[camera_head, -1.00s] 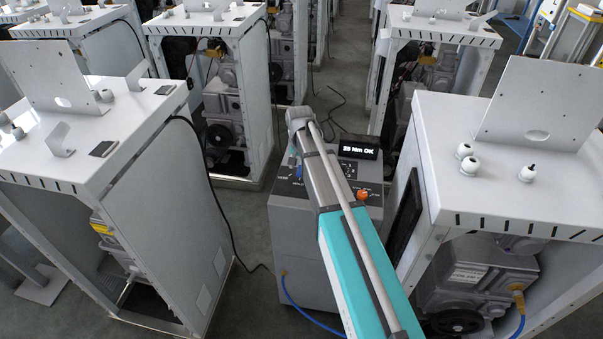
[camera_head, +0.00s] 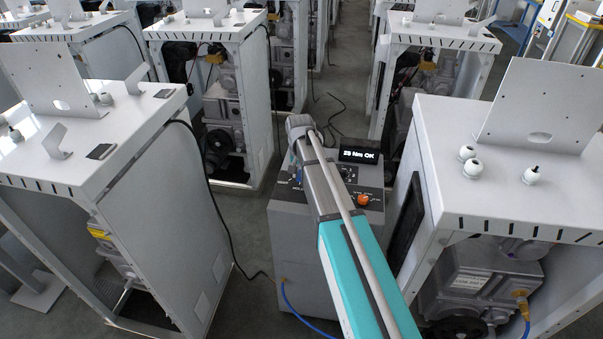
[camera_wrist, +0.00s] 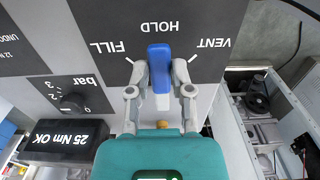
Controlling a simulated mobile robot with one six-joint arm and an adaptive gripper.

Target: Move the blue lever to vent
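The blue lever (camera_wrist: 160,62) stands on a dark panel in the wrist view, in line with the HOLD mark. The printing is upside down there, with FILL (camera_wrist: 107,47) on the left and VENT (camera_wrist: 214,43) on the right. My gripper (camera_wrist: 160,75) has one grey finger on each side of the lever, and both fingertips appear to touch its sides. A white part shows below the blue part, between the fingers.
A display reading "25 Nm OK" (camera_head: 358,155) and an orange knob (camera_head: 362,200) sit right of my arm. A dark bar knob (camera_wrist: 73,103) is on the panel's left. White frames stand close on the left (camera_head: 170,195) and right (camera_head: 440,170). Cables lie on the floor.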

